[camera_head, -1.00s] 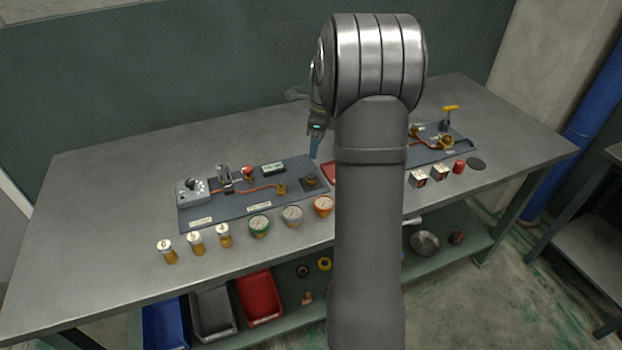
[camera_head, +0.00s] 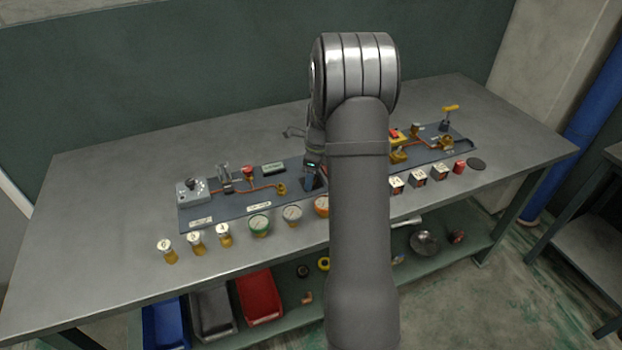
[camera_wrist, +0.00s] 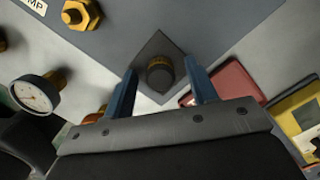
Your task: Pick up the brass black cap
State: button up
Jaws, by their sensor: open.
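The brass black cap (camera_wrist: 160,74) shows in the wrist view as a dark round cap with a brownish rim. It sits on a dark square pad (camera_wrist: 160,47) at the edge of the grey-blue board (camera_wrist: 110,38). My gripper (camera_wrist: 162,84) is open, with one blue finger to the left of the cap and one to the right. The fingers look apart from the cap; the height gap is hard to tell.
A gauge (camera_wrist: 35,95) and a brass fitting (camera_wrist: 80,13) lie to the left in the wrist view. A red flat item (camera_wrist: 225,85) is close to the right finger, and a yellow device (camera_wrist: 300,115) is farther right. Several gauges and bottles line the bench front (camera_head: 110,255).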

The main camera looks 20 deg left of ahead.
jog(key=c, duration=1)
jog(key=shift+r, duration=0.15)
